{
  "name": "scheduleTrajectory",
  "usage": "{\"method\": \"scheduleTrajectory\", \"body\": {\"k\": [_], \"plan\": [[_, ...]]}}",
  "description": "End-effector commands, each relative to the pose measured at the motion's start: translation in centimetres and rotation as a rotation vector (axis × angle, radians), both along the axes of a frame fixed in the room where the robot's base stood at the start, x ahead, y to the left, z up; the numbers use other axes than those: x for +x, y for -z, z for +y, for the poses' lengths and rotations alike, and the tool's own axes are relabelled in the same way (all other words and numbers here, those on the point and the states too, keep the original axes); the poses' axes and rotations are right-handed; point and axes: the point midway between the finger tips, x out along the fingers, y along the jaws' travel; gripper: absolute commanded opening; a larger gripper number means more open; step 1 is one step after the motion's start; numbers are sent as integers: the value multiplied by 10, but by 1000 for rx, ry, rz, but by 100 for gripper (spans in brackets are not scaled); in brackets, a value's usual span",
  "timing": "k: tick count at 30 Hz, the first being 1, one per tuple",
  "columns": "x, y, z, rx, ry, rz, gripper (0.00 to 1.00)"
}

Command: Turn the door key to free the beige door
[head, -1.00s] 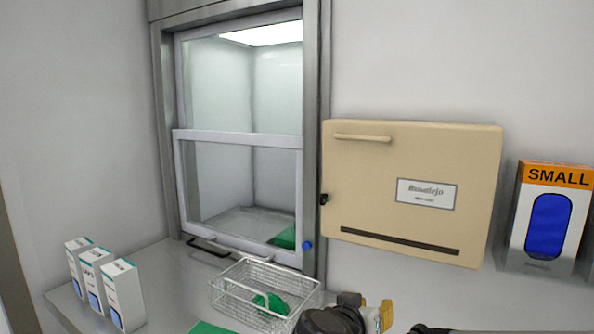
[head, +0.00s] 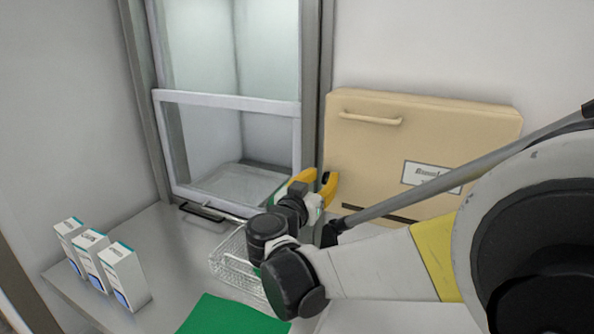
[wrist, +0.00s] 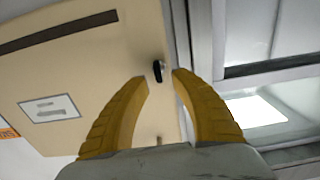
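The beige door (head: 372,145) is a shut panel on the wall with a bar handle near its top and a label. It fills the left of the wrist view (wrist: 90,75), turned over. The black door key (wrist: 158,71) sits at the door's edge beside the metal frame. In the wrist view it shows just beyond and between my fingertips. I cannot see contact with it. My gripper (head: 314,183) has its yellow fingers spread and empty, close in front of the door's left edge. The gripper hides the key in the head view.
A pass-through window with a sliding sash (head: 225,97) stands left of the door. A wire basket (head: 232,262) sits on the counter, partly behind my arm. Several white boxes (head: 123,275) stand at left. A green sheet (head: 228,316) lies in front.

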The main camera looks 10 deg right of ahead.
Motion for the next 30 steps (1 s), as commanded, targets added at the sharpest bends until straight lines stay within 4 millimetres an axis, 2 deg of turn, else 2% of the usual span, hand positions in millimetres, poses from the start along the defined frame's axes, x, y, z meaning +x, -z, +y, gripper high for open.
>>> {"method": "scheduleTrajectory", "body": {"k": [6,14,17,18,30], "plan": [[15,0,-11,0,1,0,30],[16,0,-12,1,0,1,30],[16,0,-11,1,0,1,4],[16,0,-11,1,0,1,0],[16,0,-11,-11,0,9,0]]}}
